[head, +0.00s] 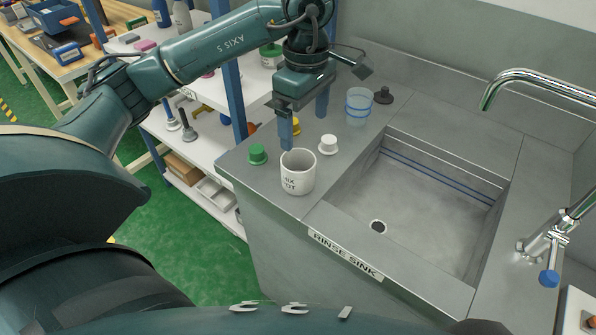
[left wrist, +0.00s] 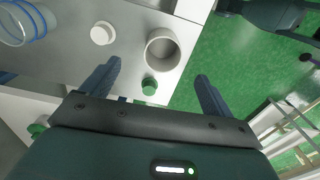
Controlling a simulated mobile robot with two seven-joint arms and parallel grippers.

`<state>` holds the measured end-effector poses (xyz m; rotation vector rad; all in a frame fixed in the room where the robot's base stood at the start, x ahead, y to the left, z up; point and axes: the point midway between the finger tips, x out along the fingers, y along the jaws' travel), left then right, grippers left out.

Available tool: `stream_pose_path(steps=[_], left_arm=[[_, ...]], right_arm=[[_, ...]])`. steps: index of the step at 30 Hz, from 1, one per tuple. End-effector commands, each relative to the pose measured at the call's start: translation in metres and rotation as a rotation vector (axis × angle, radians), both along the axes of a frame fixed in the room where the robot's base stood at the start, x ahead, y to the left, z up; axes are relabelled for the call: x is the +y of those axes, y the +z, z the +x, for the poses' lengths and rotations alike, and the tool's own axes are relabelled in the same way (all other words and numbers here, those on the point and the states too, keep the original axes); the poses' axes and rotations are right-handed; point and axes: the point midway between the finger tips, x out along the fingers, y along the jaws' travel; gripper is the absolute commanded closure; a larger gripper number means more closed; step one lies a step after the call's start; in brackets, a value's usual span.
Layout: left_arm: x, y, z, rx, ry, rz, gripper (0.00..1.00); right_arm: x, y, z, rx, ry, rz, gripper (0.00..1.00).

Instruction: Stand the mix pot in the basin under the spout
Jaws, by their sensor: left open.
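The white mix pot (head: 298,177) stands upright on the counter left of the sink basin (head: 425,215). Dark lettering shows on its side. In the left wrist view the pot (left wrist: 163,63) is seen from above and looks empty. My left gripper (head: 304,120) is open and empty, above the counter behind the pot. In the left wrist view the pot shows beyond and between the fingertips (left wrist: 158,72), apart from them. The basin is empty, with a drain near its front left. The chrome spout (head: 520,76) reaches in over the back right of the basin. My right gripper is out of view.
A clear blue-banded beaker (head: 358,106) and a dark stopper (head: 383,95) stand behind. A blue-handled tap (head: 548,262) is at right. Shelves stand left.

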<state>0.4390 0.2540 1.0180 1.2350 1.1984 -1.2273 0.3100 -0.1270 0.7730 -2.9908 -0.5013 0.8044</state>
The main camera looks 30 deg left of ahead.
Motion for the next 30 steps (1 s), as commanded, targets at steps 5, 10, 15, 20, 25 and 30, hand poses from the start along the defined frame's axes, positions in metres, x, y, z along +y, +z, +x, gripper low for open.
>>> stream_pose_path(steps=[5, 10, 15, 20, 25, 30], left_arm=[[0.0, -0.034, -0.002, 0.007, -0.001, 0.0, 0.13], [0.0, -0.062, -0.002, 0.006, -0.001, -0.003, 0.13], [0.0, -0.074, -0.002, 0.003, -0.001, -0.004, 0.13], [0.006, -0.091, -0.006, 0.006, 0.001, -0.003, 0.13], [0.009, -0.116, -0.008, 0.005, -0.001, -0.005, 0.13], [0.009, -0.125, -0.007, 0.002, -0.001, -0.005, 0.13]], right_arm=[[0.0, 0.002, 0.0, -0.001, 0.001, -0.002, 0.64], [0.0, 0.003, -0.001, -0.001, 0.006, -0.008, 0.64], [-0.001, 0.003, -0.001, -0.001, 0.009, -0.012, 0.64], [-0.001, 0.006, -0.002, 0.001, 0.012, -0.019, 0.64], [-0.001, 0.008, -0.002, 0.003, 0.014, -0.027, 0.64], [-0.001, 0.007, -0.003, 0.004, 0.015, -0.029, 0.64]])
